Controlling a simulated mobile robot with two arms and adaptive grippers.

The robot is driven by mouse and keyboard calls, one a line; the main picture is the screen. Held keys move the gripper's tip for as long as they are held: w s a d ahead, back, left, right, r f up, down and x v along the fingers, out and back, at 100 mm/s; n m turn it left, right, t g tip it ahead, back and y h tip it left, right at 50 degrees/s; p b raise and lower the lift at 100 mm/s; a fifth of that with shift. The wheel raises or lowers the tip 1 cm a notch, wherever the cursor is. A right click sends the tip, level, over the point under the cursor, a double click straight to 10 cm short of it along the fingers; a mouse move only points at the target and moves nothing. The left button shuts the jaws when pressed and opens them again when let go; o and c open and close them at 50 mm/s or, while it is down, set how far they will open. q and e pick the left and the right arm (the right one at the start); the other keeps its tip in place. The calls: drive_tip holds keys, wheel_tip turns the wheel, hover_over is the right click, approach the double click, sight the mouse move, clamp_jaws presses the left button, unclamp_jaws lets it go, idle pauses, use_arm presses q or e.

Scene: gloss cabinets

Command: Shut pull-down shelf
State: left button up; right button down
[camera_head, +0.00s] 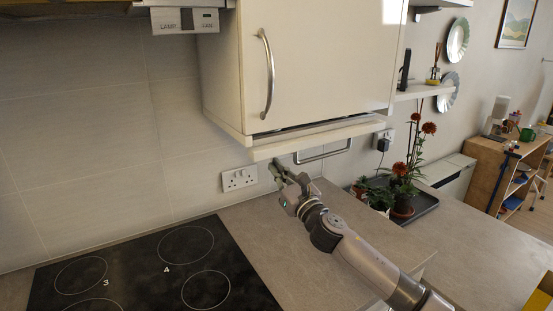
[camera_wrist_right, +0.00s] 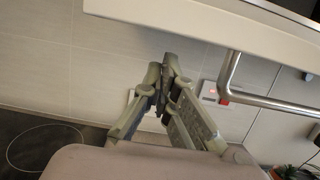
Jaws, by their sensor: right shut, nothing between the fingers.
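The pull-down shelf (camera_head: 318,138) is a cream panel at the underside of the white wall cabinet (camera_head: 318,60). It hangs slightly below the cabinet, with a dark gap between them. A metal bar handle (camera_head: 324,153) hangs under it; the shelf edge (camera_wrist_right: 220,25) and the handle (camera_wrist_right: 275,102) also show in the right wrist view. My right gripper (camera_head: 277,168) is shut and empty, below the shelf and left of the handle, apart from both. In the right wrist view its fingertips (camera_wrist_right: 169,62) meet in front of the tiled wall. My left gripper is not in view.
A black hob (camera_head: 150,270) lies at the left under an extractor hood (camera_head: 185,20). A wall socket (camera_head: 239,179) is left of my right gripper. Potted red flowers (camera_head: 401,190) stand on a dark tray at the right. The worktop (camera_head: 310,270) beside the hob is clear.

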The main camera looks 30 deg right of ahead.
sight(280, 149)
wheel_tip(280, 149, up, 6)
drive_tip(key=p, duration=0.4)
drive_tip(key=shift+d+f, duration=0.15)
drive_tip(key=shift+f, duration=0.05)
drive_tip(key=shift+r+p, duration=0.55)
drive_tip(key=shift+r, duration=0.05)
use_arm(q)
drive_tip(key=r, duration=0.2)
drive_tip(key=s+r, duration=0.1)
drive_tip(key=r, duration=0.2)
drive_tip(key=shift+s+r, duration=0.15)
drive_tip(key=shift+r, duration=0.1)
